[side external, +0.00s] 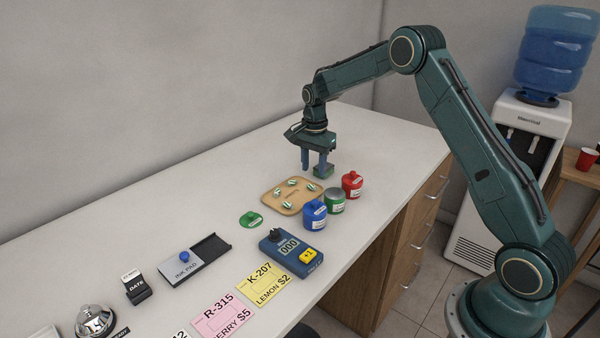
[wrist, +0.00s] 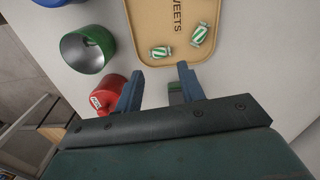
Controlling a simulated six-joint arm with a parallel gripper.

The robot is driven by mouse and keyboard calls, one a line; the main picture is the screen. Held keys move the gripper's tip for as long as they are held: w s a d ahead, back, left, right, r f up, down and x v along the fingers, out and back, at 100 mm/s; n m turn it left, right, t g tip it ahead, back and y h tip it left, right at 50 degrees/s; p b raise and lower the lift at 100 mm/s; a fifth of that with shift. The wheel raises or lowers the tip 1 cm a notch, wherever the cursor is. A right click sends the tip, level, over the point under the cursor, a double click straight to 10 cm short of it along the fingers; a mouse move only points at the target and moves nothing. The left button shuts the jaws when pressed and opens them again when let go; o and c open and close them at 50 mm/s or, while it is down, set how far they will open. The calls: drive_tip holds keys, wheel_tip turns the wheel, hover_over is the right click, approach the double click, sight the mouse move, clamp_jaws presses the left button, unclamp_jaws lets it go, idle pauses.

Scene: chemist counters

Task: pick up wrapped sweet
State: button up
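Several green-and-white striped wrapped sweets (side external: 292,182) lie apart on a tan tray (side external: 299,207). In the wrist view, two sweets show, one (wrist: 161,52) lying just ahead of my fingertips and another (wrist: 200,34) to its right, on the tray (wrist: 150,30). My gripper (side external: 314,166) points down over the counter just beyond the tray, on the side away from the side camera. In the wrist view, my gripper (wrist: 160,79) is open, its two blue fingers apart with no sweet between them.
A red jar (side external: 352,184), an uncovered green jar (side external: 334,200) and a blue jar (side external: 314,213) stand beside the tray. A green lid (side external: 250,218) lies nearby. A small dark-green block (wrist: 176,92) shows by my right finger. The counter's far end is clear.

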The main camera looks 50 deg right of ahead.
sight(312, 187)
drive_tip(key=shift+a+f, duration=0.1)
drive_tip(key=shift+f, duration=2.5)
drive_tip(key=c, duration=0.7)
